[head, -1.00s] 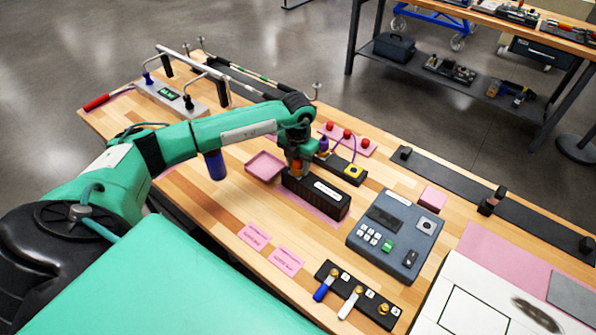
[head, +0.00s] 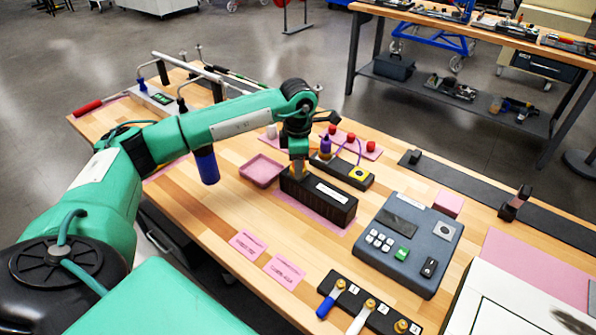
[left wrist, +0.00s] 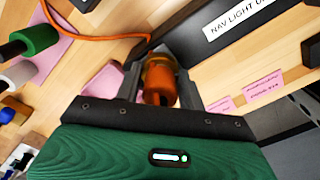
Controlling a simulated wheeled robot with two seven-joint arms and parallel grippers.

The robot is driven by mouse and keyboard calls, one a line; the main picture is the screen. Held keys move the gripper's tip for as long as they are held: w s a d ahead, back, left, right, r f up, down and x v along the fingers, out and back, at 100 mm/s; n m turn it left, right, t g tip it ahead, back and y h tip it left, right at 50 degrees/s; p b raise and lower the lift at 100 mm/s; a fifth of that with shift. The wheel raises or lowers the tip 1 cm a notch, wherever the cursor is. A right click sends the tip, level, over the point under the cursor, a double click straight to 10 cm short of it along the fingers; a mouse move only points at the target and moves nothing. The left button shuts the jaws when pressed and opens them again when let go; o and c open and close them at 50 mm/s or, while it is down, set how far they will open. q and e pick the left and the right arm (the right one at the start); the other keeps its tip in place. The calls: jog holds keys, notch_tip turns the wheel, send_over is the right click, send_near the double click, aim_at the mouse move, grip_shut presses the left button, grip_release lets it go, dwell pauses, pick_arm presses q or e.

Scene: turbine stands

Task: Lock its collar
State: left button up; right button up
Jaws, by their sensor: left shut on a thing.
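The black box (head: 318,200) with a white label stands on the wooden bench; in the left wrist view its label (left wrist: 240,17) begins "NAV LIGHT". An orange connector with a brass-coloured collar (left wrist: 160,78) sits at the box's left end. My left gripper (head: 298,172) points down there and is shut on the orange connector, with one dark finger on each side in the left wrist view (left wrist: 160,88). The gripper hides much of the collar, and I cannot tell whether it is locked. My right gripper is not in view.
A pink tray (head: 262,169) lies left of the box. Behind is a small black unit (head: 357,174) with a yellow-ringed button and purple lead. A grey keypad console (head: 403,240) stands right; pink cards (head: 248,243) lie in front. An orange cable (left wrist: 90,37) crosses the wrist view.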

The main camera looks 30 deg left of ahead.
pick_arm(q)
jog(key=shift+m+b, duration=0.9)
jog(key=shift+m, duration=0.3)
jog(key=o, duration=1)
